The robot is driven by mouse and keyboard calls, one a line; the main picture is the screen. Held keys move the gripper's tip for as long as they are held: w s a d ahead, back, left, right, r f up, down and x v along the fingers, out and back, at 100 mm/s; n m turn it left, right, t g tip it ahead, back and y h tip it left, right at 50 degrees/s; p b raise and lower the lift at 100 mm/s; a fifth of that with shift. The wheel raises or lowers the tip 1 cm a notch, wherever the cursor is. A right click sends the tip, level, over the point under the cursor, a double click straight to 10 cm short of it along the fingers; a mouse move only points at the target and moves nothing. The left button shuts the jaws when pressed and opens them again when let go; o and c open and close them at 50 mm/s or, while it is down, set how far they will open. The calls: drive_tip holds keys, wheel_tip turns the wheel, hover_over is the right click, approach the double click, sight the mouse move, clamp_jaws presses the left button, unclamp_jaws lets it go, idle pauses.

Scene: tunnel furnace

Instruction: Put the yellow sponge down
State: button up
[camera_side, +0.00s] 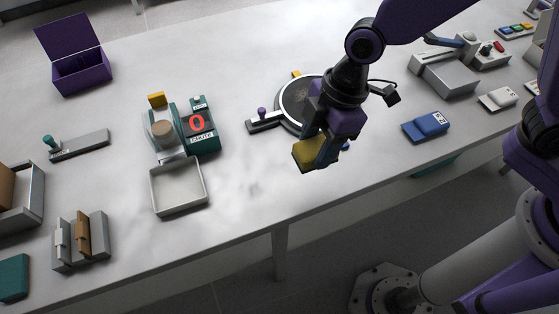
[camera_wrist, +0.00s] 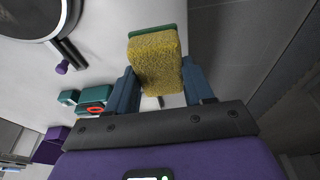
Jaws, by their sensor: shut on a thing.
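The yellow sponge (camera_side: 308,153) is held by my gripper (camera_side: 329,150) near the front edge of the table. In the wrist view the sponge (camera_wrist: 155,62) shows as a yellow block with a green layer on its far end. The two blue fingers of my gripper (camera_wrist: 160,85) stand on either side of it, shut on it. The sponge appears to be above the white tabletop (camera_side: 240,230); its exact height cannot be told. My gripper hides part of the sponge in the side view.
A round dark plate device (camera_side: 297,103) with a purple-knobbed lever (camera_side: 262,113) stands just behind my gripper. A blue block (camera_side: 426,126) lies to the right. A shallow grey tray (camera_side: 179,207) and a green scale-like device (camera_side: 197,125) stand left. Tabletop between tray and gripper is clear.

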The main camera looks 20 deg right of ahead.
drive_tip(key=w+a+f, duration=0.1)
drive_tip(key=f, duration=0.1)
drive_tip(key=w+a+f, duration=0.3)
drive_tip(key=a+f, duration=0.1)
drive_tip(key=shift+w+f, duration=0.35)
drive_tip(key=shift+f, duration=1.6)
drive_tip(key=shift+f, duration=0.1)
drive_tip(key=o, duration=0.9)
drive_tip(key=v, duration=1.2)
